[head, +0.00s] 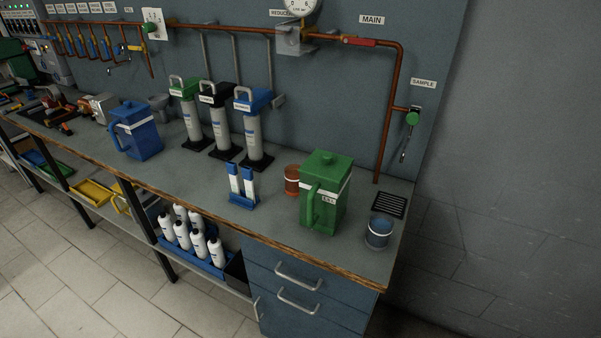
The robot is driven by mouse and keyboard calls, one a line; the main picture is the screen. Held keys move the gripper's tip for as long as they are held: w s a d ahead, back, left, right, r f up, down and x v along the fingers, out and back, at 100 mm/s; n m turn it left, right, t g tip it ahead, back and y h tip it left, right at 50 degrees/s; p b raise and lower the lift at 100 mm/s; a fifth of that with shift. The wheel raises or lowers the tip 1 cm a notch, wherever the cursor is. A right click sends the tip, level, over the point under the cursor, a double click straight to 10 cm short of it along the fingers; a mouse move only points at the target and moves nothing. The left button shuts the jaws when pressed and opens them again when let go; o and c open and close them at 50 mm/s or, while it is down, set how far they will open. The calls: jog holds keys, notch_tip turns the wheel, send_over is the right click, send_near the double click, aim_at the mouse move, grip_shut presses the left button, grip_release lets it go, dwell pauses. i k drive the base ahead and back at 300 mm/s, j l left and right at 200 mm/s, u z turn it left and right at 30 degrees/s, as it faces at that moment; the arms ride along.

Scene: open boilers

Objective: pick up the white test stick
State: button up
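Two upright white sticks with blue lower parts stand side by side in a small blue holder (243,203) on the workbench, near its front edge. The left white stick (233,180) and the right white stick (249,184) look alike, and I cannot tell which one is the test stick. Their lower ends are hidden in the holder. My gripper is not in view.
A green jug (326,196), a brown cup (292,180) and a blue cup (379,232) stand right of the holder. Several pump-like cylinders (254,137) stand behind it. A blue jug (137,135) is at left. The workbench (190,181) is bare left of the holder.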

aim_at(232, 168)
jog(key=z, duration=2.05)
jog(key=j+z, duration=0.2)
jog(key=z, duration=0.2)
jog(key=j+z, duration=0.25)
jog(key=z, duration=0.15)
jog(key=j+z, duration=0.2)
jog(key=z, duration=0.2)
jog(key=k+j+z, duration=0.2)
jog(key=j+z, duration=0.15)
jog(key=z, duration=0.15)
jog(key=k+j+z, duration=0.25)
jog(key=z, duration=0.25)
jog(key=k+j+u, duration=0.1)
jog(key=k, duration=0.35)
jog(key=k+u, duration=0.3)
jog(key=u, duration=0.15)
jog(key=k+u, duration=0.25)
jog(key=u, duration=0.15)
jog(key=k+j+u, duration=0.1)
jog(key=k+u, duration=0.2)
jog(key=u, duration=0.15)
